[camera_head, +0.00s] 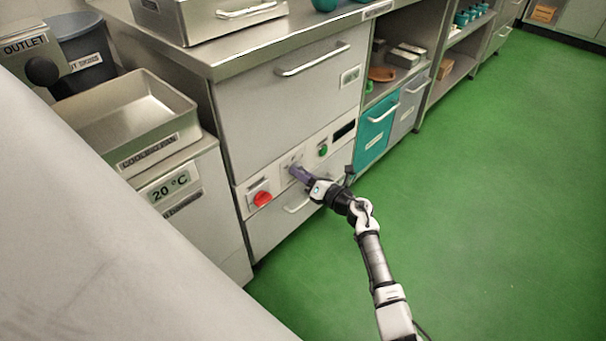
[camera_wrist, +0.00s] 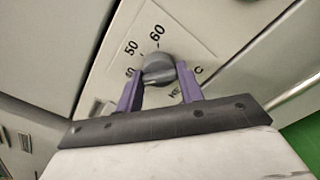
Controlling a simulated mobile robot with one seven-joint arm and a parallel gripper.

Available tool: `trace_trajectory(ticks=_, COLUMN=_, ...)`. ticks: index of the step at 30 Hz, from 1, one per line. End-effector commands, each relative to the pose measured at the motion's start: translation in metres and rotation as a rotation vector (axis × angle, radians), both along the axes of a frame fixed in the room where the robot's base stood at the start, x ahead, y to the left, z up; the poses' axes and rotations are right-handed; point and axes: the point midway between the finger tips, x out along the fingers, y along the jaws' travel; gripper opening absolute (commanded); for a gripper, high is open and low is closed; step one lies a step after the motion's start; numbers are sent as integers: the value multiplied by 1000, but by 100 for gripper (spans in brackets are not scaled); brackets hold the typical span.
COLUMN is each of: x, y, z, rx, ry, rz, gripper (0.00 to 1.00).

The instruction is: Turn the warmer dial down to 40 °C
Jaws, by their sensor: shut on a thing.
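The warmer dial (camera_wrist: 158,69) is a round grey knob on a pale panel in the wrist view. The marks 60, 50 and a partly covered 40 run round its upper and left side, with 60 above it. My gripper (camera_wrist: 158,82) has its two purple fingers on either side of the dial, shut on it. I cannot tell clearly which mark the dial's pointer faces. In the head view my gripper (camera_head: 299,174) reaches the cabinet's control panel (camera_head: 285,168) from the right, and its fingers hide most of the dial.
A red knob (camera_head: 262,198) is left of the dial; a green button (camera_head: 323,150) and dark display (camera_head: 344,130) are right of it. A drawer handle (camera_head: 297,207) lies just below. A cooling pan (camera_head: 140,120) stands at left. The green floor at right is clear.

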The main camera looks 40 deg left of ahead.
Motion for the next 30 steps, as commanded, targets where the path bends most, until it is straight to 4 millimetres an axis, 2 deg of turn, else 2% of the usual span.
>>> trace_trajectory(ticks=16, x=0, y=0, z=0, rx=-3, ry=-27, rz=1, gripper=14)
trace_trajectory(ticks=17, x=0, y=0, z=0, rx=-3, ry=-27, rz=1, gripper=40)
trace_trajectory(ticks=21, x=0, y=0, z=0, rx=-3, ry=-26, rz=1, gripper=58)
trace_trajectory(ticks=30, x=0, y=0, z=0, rx=-3, ry=-25, rz=1, gripper=59)
